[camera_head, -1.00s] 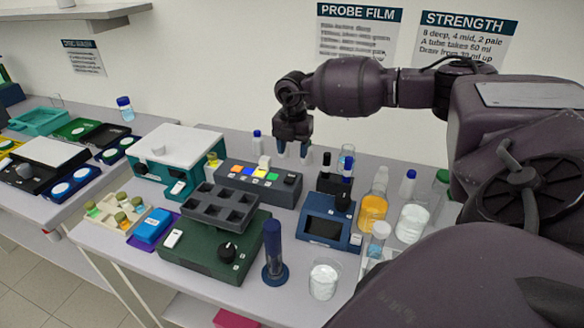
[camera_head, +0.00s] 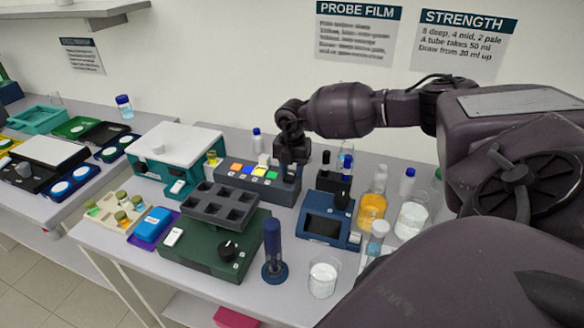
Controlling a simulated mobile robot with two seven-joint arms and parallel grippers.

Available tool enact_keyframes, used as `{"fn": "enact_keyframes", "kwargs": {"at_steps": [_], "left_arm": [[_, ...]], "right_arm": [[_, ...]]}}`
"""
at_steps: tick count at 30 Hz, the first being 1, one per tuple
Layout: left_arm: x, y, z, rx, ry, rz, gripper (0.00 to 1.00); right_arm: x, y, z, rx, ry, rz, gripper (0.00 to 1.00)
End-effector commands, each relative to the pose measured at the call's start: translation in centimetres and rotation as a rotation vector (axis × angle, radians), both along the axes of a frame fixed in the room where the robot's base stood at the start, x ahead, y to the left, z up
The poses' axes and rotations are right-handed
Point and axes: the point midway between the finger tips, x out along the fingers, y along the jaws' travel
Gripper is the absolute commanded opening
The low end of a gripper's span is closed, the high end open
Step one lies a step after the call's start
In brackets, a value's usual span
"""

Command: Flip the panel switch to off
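A dark panel box (camera_head: 233,178) with a row of coloured squares (camera_head: 254,171) and a white piece on top stands at the middle back of the bench. In the earlier frame a small dark part shows at its right end, which may be the switch; its setting is too small to read. My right gripper (camera_head: 291,163) is low at that right end, pointing down. Its fingertips blend with the dark box, so I cannot tell their opening or whether they touch it. My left gripper is not in view.
A green box (camera_head: 204,258) with a black knob and grey rack stands in front. A blue device (camera_head: 323,228), bottles and an orange-filled flask (camera_head: 371,208) stand to the right. A dark blue upright tool (camera_head: 273,250) and a beaker (camera_head: 323,278) are at the front.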

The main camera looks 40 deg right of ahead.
Motion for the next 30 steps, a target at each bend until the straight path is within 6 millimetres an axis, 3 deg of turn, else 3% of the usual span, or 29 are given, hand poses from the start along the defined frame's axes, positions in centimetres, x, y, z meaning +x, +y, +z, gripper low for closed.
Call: {"fn": "enact_keyframes", "kwargs": {"at_steps": [1,6,30], "left_arm": [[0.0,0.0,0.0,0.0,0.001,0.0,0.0],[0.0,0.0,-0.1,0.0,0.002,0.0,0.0],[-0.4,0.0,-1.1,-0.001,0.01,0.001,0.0]], "right_arm": [[0.0,0.0,0.0,0.0,0.0,0.0,0.29],[0.0,0.0,0.0,0.0,0.0,0.0,0.04],[-0.3,0.6,0.7,-0.263,-0.137,0.0,0.04]]}}
